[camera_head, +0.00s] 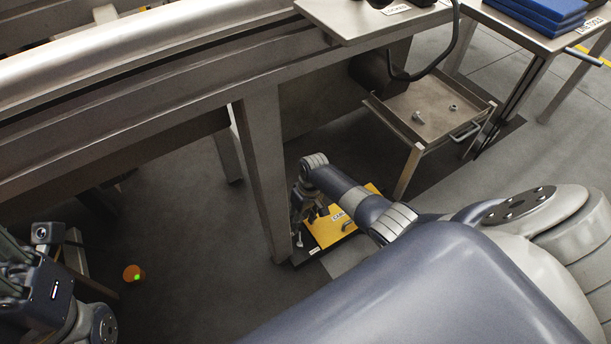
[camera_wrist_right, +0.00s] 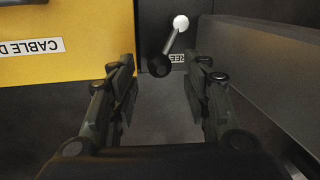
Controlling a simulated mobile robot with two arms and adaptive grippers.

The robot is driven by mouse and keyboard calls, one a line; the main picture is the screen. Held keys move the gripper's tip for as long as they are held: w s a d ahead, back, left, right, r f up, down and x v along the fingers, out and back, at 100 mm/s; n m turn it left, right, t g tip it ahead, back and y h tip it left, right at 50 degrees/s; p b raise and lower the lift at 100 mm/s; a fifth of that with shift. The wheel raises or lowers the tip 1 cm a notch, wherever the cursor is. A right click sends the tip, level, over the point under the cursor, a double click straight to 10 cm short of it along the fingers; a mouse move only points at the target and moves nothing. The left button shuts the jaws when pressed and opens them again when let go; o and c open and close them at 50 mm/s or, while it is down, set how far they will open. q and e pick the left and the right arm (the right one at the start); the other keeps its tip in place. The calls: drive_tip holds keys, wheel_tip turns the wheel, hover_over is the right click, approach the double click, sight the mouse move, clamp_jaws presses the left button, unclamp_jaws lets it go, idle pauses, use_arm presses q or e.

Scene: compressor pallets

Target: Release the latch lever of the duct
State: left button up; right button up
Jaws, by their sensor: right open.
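The latch lever (camera_wrist_right: 171,42) is a short rod with a white ball knob and a dark round end, on a dark panel (camera_wrist_right: 150,18) beside a yellow cover (camera_wrist_right: 60,45) labelled "CABLE D…". The yellow cover also shows in the head view (camera_head: 338,228), low by the frame's leg. My right gripper (camera_wrist_right: 165,88) is open and empty. In the wrist view the lever lies just beyond the gap between its fingers, and I see no contact. In the head view my right gripper (camera_head: 312,210) hangs over the duct's left part. My left gripper is at the lower left edge, its fingers unclear.
A grey metal leg (camera_head: 262,165) stands close to the left of my right gripper. A small tray table (camera_head: 430,105) with loose metal parts stands to the upper right. An orange cylinder (camera_head: 129,272) is on the floor at left. A grey wall (camera_wrist_right: 265,75) flanks the gripper's right.

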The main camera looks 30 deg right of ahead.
wheel_tip(320, 180, up, 9)
drive_tip(key=d, duration=0.1)
drive_tip(key=shift+d+f, duration=0.15)
drive_tip(key=shift+d, duration=0.25)
idle(0.3)
